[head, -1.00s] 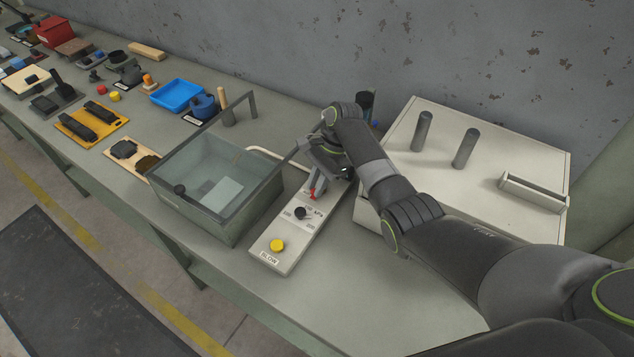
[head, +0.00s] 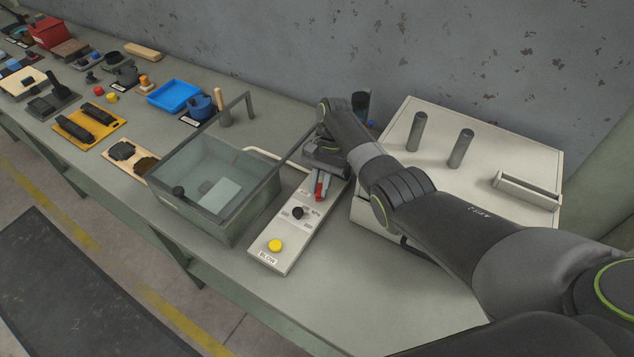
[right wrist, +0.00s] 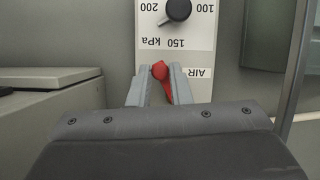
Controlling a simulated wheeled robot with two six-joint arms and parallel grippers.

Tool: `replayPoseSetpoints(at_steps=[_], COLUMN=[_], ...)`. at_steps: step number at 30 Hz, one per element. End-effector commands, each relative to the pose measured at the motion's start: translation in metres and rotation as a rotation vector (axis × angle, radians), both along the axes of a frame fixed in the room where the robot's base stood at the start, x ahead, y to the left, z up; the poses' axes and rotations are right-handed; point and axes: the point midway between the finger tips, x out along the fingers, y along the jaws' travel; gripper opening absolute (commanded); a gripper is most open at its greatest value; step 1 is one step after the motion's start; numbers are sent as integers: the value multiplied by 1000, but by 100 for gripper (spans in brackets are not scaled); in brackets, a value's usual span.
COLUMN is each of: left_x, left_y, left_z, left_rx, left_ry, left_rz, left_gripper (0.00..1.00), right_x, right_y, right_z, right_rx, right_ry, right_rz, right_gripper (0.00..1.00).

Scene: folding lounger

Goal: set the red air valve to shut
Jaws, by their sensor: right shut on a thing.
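The red air valve (right wrist: 160,71) is a small red lever at the far end of a pale control panel (head: 283,238). In the right wrist view it sits between the two grey fingers of my right gripper (right wrist: 160,88), beside the "AIR" label. My right gripper is shut on it. In the head view the right gripper (head: 321,184) reaches down over the panel's far end, and only a bit of red shows between the fingers. The valve's base is mostly hidden. My left gripper is not in view.
The panel also bears a black kPa knob (head: 297,213) and a yellow button (head: 275,245). A clear-walled tank (head: 212,226) stands close on the left, a pale box with two posts (head: 480,150) on the right. The bench front is clear.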

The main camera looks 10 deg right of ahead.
Motion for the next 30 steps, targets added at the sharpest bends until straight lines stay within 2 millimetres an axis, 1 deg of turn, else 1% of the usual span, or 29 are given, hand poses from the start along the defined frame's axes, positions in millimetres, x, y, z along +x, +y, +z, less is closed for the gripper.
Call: replayPoseSetpoints(at_steps=[21,30], left_x=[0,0], left_y=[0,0], left_z=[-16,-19], left_rx=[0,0], left_ry=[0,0], left_rz=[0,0], left_gripper=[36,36], right_x=[5,9], right_y=[-21,-26], right_z=[1,2], right_rx=[-1,-2], right_ry=[-3,-4], right_rz=[681,918], right_gripper=[0,0])
